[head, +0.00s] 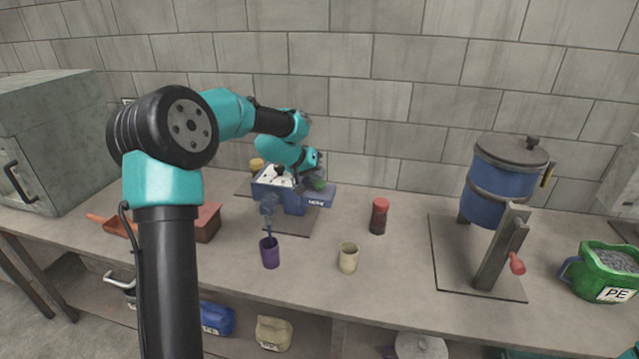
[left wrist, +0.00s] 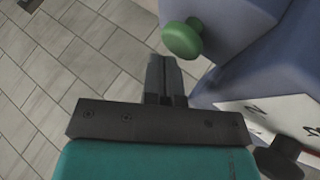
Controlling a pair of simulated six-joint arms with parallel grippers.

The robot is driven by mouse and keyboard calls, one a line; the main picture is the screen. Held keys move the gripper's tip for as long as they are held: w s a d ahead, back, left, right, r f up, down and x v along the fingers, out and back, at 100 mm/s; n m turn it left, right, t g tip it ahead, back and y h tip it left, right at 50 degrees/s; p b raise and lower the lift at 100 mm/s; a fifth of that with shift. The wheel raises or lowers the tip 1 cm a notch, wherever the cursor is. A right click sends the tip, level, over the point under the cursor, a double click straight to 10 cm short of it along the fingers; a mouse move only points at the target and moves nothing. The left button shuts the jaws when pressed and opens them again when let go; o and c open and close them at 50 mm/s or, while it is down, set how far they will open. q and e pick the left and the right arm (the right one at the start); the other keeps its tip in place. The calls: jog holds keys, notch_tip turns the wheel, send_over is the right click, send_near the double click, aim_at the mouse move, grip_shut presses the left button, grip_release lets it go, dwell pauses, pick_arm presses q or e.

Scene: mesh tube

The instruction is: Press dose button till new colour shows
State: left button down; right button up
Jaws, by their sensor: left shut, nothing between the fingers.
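A blue dosing machine (head: 292,204) with a white face stands on a dark mat at the back of the bench. Its green button (left wrist: 183,39) is a round knob on the blue housing; in the head view a bit of green (head: 319,185) shows beside my gripper. My left gripper (left wrist: 165,60) is shut and empty, with its fingertips just beside the button; I cannot tell whether they touch it. A black knob (left wrist: 282,158) sits by the white dial face (left wrist: 255,115). A purple cup (head: 270,254) stands below the machine's spout.
A beige cup (head: 348,258) and a red-capped jar (head: 379,217) stand to the right. A blue drum (head: 498,188) on a stand and a green PE container (head: 606,272) are farther right. A reddish box (head: 207,223) is at left. The bench between is clear.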

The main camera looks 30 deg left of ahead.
aim_at(318, 182)
pick_arm(q)
jog(key=shift+r, duration=2.55)
